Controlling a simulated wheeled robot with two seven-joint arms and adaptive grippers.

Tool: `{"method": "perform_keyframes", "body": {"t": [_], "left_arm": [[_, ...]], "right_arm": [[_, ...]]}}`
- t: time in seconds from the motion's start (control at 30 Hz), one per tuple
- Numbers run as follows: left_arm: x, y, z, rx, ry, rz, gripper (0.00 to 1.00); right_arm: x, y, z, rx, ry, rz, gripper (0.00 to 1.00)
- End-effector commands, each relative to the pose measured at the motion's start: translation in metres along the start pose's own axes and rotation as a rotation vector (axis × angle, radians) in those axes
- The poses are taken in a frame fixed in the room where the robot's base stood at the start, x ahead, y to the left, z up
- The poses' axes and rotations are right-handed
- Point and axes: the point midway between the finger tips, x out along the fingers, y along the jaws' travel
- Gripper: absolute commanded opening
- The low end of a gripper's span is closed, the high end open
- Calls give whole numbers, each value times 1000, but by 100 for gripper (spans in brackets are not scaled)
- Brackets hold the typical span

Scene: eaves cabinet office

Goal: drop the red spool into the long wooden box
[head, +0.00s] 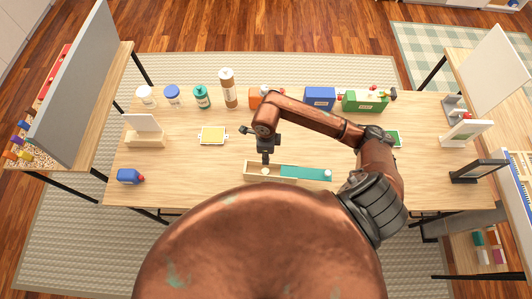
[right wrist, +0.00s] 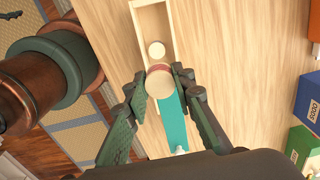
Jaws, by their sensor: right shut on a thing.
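The long wooden box (head: 256,178) lies near the front middle of the table in the head view. Its left part is open and its right part is covered by a teal lid (head: 305,173) with a pale knob. My right gripper (head: 265,161) is over the open part, pointing down. In the right wrist view it is shut on the red spool (right wrist: 159,81), which shows a pale round end and a thin red edge. The box (right wrist: 137,18) lies below it, with a pale round piece (right wrist: 157,50) in the open part. My left gripper is not in view.
Several jars and bottles, such as a brown-and-white bottle (head: 227,90), stand along the table's back, with a blue box (head: 320,97) and a green box (head: 362,101).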

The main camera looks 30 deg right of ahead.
Motion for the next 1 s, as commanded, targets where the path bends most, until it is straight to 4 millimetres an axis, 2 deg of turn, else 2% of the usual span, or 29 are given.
{"method": "perform_keyframes", "body": {"t": [0.53, 0.9, 0.93, 1.0], "left_arm": [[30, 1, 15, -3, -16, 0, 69], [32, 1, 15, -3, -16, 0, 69], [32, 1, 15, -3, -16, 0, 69], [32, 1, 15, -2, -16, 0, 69]], "right_arm": [[54, 1, 0, 1, 0, 2, 9], [59, 0, 0, -1, 0, 0, 9], [59, 0, 0, -1, 0, 0, 24], [59, 0, 0, -1, 0, 0, 29]]}}
